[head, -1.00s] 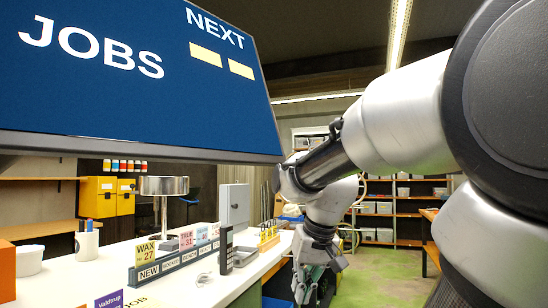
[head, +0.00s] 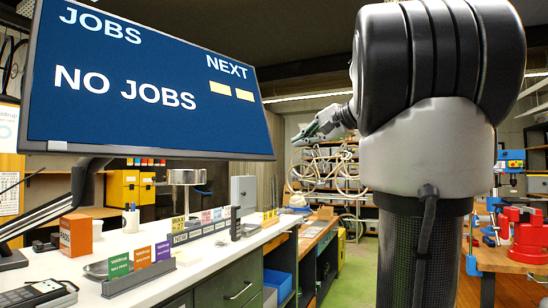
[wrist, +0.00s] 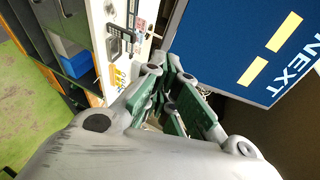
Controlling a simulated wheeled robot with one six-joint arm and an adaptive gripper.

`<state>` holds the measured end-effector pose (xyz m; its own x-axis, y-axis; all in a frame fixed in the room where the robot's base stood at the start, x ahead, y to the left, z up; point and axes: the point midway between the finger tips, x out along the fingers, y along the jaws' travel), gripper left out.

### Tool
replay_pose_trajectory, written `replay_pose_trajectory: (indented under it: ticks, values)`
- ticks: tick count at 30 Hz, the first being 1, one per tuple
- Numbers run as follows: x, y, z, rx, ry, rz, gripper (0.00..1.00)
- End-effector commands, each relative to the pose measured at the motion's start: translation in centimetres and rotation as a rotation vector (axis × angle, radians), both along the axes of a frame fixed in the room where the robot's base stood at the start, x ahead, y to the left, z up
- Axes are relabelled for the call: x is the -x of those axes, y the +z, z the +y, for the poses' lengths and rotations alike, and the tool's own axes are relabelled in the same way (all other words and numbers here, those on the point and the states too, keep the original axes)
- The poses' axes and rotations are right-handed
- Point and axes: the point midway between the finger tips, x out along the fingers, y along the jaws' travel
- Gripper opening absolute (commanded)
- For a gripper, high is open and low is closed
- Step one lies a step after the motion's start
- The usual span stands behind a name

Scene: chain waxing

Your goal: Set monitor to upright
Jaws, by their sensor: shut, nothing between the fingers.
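The monitor (head: 150,75) is a wide dark-framed screen with a blue "JOBS / NO JOBS" display, held over the white counter on a dark stand arm (head: 85,185). Its top looks leaned back, narrower than its bottom, though I cannot tell the exact tilt. In the wrist view part of the monitor (wrist: 250,45) fills the upper right. My gripper (head: 306,132) is raised to the right of the monitor's lower right corner, apart from it in the picture. In the wrist view its green-padded fingers (wrist: 166,62) are shut and empty, pointing up the picture beside the screen.
The white counter (head: 125,285) holds a row of labelled cards (head: 200,225), an orange box (head: 76,235), a calculator-like device (head: 40,293) and a metal stand (head: 187,178). Green floor (head: 357,270) lies open right of the counter. A bicycle (head: 325,170) hangs behind.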

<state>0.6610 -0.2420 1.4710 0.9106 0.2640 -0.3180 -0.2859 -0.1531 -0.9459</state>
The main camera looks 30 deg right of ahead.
Motion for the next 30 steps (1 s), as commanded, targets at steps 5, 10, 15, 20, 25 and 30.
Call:
replay_pose_trajectory:
  ticks: [5, 10, 15, 20, 25, 30]
  values:
    - [0.0, 0.2, 0.7, -0.064, 0.005, 0.007, 0.0]
    - [0.0, 0.1, 0.6, -0.066, 0.003, 0.008, 0.0]
    - [-0.2, 0.0, 0.7, -0.065, 0.003, 0.009, 0.0]
    - [-1.7, -0.5, 1.2, -0.065, 0.005, 0.01, 0.0]
    - [-4.9, -1.6, 2.3, -0.065, 0.007, 0.011, 0.0]
    - [-8.3, -2.7, 3.3, -0.065, 0.006, 0.011, 0.0]
